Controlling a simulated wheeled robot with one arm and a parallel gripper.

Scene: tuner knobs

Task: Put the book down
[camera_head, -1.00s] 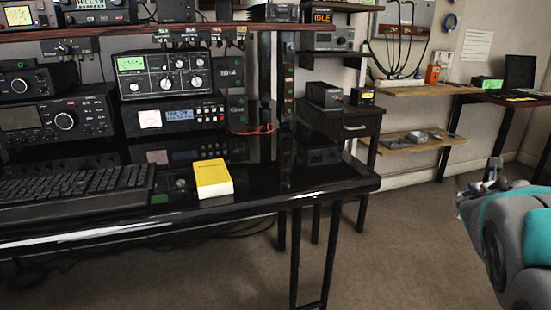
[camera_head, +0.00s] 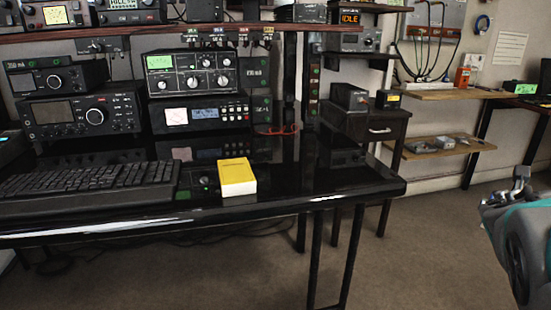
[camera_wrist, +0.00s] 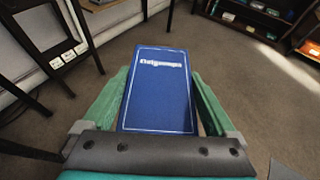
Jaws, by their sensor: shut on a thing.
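A blue book (camera_wrist: 158,95) with a white title shows in the wrist view, between the two green fingers of my gripper (camera_wrist: 155,100). My gripper is shut on it, and the book is held above the carpeted floor. In the head view only part of my arm shows at the right edge, and the book cannot be seen there. A yellow book (camera_head: 237,177) lies on the glossy black desk (camera_head: 300,188), near its front edge, to the right of the keyboard.
A black keyboard (camera_head: 85,188) lies on the desk's left part. Radio units (camera_head: 190,75) stand behind it. The desk's right front end is bare. A small side table (camera_head: 375,128) and wooden wall shelves (camera_head: 440,146) stand beyond. Open carpet (camera_head: 430,240) lies right of the desk.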

